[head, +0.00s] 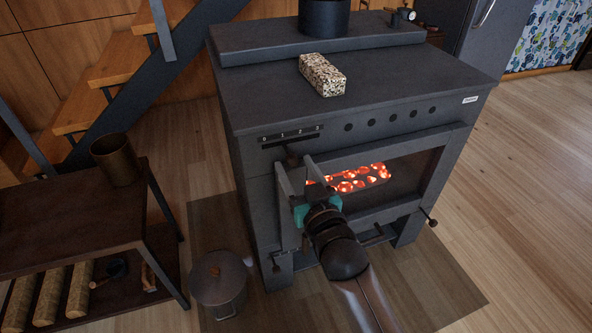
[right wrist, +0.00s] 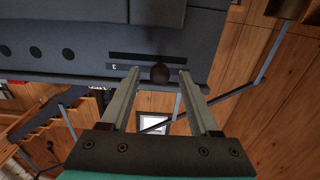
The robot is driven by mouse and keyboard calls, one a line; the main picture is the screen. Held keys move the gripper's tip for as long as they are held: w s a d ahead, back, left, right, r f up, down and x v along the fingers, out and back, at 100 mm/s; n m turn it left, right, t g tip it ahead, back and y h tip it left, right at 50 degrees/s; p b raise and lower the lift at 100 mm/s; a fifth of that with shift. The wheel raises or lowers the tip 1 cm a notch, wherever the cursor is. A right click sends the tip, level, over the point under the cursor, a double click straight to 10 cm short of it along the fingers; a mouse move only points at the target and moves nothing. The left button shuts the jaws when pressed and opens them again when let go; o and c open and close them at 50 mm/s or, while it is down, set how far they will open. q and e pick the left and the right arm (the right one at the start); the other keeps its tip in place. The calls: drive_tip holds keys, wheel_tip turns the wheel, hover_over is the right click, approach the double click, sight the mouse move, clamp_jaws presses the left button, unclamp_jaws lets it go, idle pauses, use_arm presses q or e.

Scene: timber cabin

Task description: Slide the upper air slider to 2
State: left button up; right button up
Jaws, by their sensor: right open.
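The upper air slider scale (head: 290,135) is a dark strip on the stove front's upper left, marked 0, 1, 2, 3 from left to right. The slider's dark round knob (head: 293,156) shows just below the strip, around the 1 to 2 part; its exact setting is hard to tell. My right gripper (head: 298,163) is open at the knob. My left gripper is out of view.
The black stove (head: 350,95) has a glowing fire window (head: 360,178) below the slider. A speckled block (head: 322,75) lies on its top. A lidded bucket (head: 219,278) stands at front left, beside a low shelf (head: 60,205) with logs. Open floor lies to the right.

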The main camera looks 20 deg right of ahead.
drive_tip(key=shift+w, duration=0.2)
drive_tip(key=shift+c, duration=0.4)
clamp_jaws()
idle(1.0)
